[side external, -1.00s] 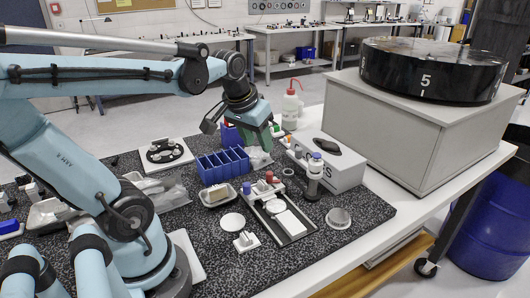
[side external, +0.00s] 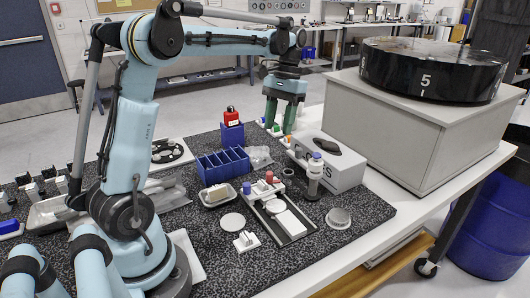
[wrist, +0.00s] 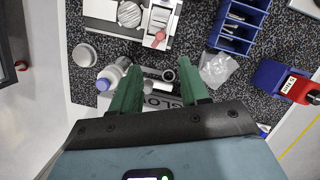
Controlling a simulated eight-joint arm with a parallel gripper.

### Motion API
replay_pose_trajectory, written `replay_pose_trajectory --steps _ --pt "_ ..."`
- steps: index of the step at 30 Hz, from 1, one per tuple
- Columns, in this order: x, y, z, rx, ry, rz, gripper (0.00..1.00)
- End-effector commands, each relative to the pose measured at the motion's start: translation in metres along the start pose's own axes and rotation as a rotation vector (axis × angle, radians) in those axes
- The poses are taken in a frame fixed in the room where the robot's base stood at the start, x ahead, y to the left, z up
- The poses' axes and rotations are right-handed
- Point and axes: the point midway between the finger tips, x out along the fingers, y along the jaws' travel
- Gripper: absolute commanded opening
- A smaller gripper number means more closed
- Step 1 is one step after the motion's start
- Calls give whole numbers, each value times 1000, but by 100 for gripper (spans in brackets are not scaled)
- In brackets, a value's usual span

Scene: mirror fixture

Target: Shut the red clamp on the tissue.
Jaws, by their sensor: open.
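The red clamp (side external: 269,177) shows as a small red piece at the back end of a black-and-white fixture (side external: 304,233). It also appears in the wrist view (wrist: 160,36), at the fixture's near edge. A flat white sheet (side external: 289,221) lies on the fixture and may be the tissue; I cannot tell for sure. A round disc (side external: 274,207) is beside it. Whether the clamp touches the sheet is too small to tell.

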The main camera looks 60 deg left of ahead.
Motion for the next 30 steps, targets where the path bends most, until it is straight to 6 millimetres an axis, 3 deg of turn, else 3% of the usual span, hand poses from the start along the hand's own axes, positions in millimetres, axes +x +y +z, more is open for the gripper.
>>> replay_pose_trajectory --steps 6,14,30 --pt "5 -1 -15 2 -119 2 45" --pt "15 -1 -16 2 -144 3 45" --pt "94 0 -5 2 -141 3 45"
